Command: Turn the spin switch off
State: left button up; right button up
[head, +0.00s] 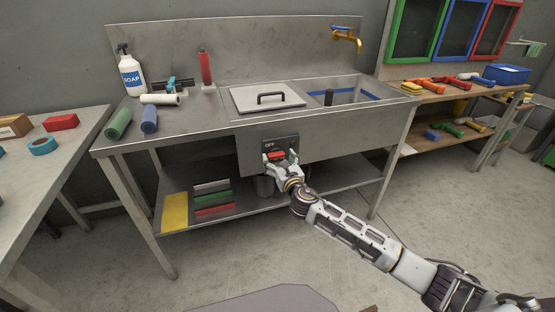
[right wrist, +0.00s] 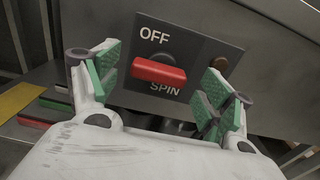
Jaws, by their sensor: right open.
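The spin switch is a red bar-shaped handle (head: 277,155) on a dark panel (head: 281,142) on the front of the metal sink unit. In the right wrist view the red handle (right wrist: 158,72) lies nearly level, tilted slightly down to the right. The label OFF shows above it and SPIN below it, partly covered by the handle. My right gripper (head: 280,159) is open in front of the panel. In the right wrist view its green-padded fingers (right wrist: 160,90) stand on either side of the handle, apart from it. My left gripper is not in view.
A small brown round light or button (right wrist: 218,64) sits right of the switch. A lidded basin (head: 268,97) is above the panel. The lower shelf (head: 335,178) carries coloured strips (head: 212,198) at left. A side table (head: 35,165) stands at left; the floor in front is clear.

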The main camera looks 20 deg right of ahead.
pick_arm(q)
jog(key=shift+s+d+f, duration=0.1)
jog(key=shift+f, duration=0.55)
pick_arm(e)
jog(key=shift+w, duration=0.85)
jog(key=shift+c, duration=0.5)
jog(key=c, duration=0.9)
